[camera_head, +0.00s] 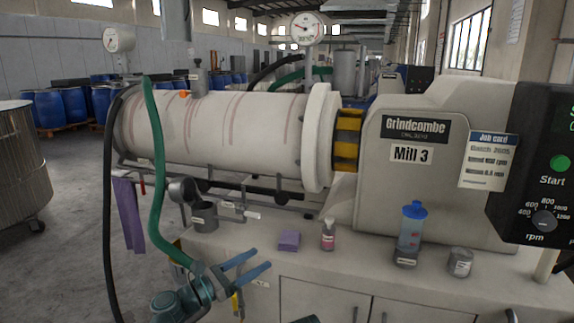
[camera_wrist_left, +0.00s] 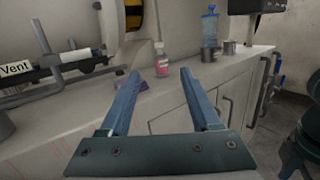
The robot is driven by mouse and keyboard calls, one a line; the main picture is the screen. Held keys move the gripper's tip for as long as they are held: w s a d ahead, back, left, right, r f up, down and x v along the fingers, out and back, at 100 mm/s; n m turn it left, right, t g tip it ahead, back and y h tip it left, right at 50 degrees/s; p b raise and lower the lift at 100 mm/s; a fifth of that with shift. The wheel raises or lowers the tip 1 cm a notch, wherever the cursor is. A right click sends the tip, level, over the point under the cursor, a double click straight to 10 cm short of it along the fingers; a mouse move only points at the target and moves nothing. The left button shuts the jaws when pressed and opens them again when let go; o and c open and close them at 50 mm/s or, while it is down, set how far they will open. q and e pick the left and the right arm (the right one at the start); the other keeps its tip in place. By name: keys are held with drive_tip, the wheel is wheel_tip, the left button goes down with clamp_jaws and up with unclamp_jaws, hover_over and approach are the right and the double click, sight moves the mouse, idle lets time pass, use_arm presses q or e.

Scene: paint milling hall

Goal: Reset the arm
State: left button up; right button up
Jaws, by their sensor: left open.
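My left gripper (camera_head: 259,261) is at the lower left of the head view, in front of the mill bench's front edge. Its two blue fingers point right and slightly up. In the left wrist view my left gripper (camera_wrist_left: 160,73) has its fingers spread wide with nothing between them. Beyond the fingertips, a small bottle with a pink label (camera_wrist_left: 161,60) stands on the bench top. My right gripper cannot be made out in either view.
The bench (camera_head: 375,271) holds a purple sponge (camera_head: 289,240), the pink-labelled bottle (camera_head: 328,235), a blue-capped clear container (camera_head: 410,232) and a metal tin (camera_head: 460,262). A green hose (camera_head: 157,170) hangs close to the left arm. Open floor (camera_head: 70,240) lies left.

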use_arm(q)
drive_tip(key=s+d+f+m+g+y, duration=0.2)
drive_tip(key=s+f+m+g+y, duration=0.15)
drive_tip(key=f+m, duration=0.4)
drive_tip(key=s+d+f+m+g+y, duration=0.1)
drive_tip(key=s+f+m+g+y, duration=0.25)
drive_tip(key=f+m, duration=0.45)
drive_tip(key=s+a+f+m+g+y, duration=0.4)
drive_tip(key=s+a+f+m+y, duration=0.2)
drive_tip(key=a+f+m+y, duration=0.3)
drive_tip(key=s+d+r+m+p, duration=0.1)
drive_tip(key=s+d+r+p, duration=0.1)
drive_tip(key=r+p, duration=0.5)
drive_tip(key=s+d+r+m+p, duration=0.2)
drive_tip(key=d+r+p, duration=0.2)
drive_tip(key=r+p, duration=0.4)
drive_tip(key=s+d+r+m+g+p, duration=0.1)
drive_tip(key=d+r+p, duration=0.1)
drive_tip(key=r+p, duration=0.6)
drive_tip(key=shift+s+d+r+y+p, duration=0.2)
drive_tip(key=shift+s+d+y+p, duration=0.1)
drive_tip(key=shift+s+d+p, duration=0.1)
drive_tip(key=shift+m, duration=0.25)
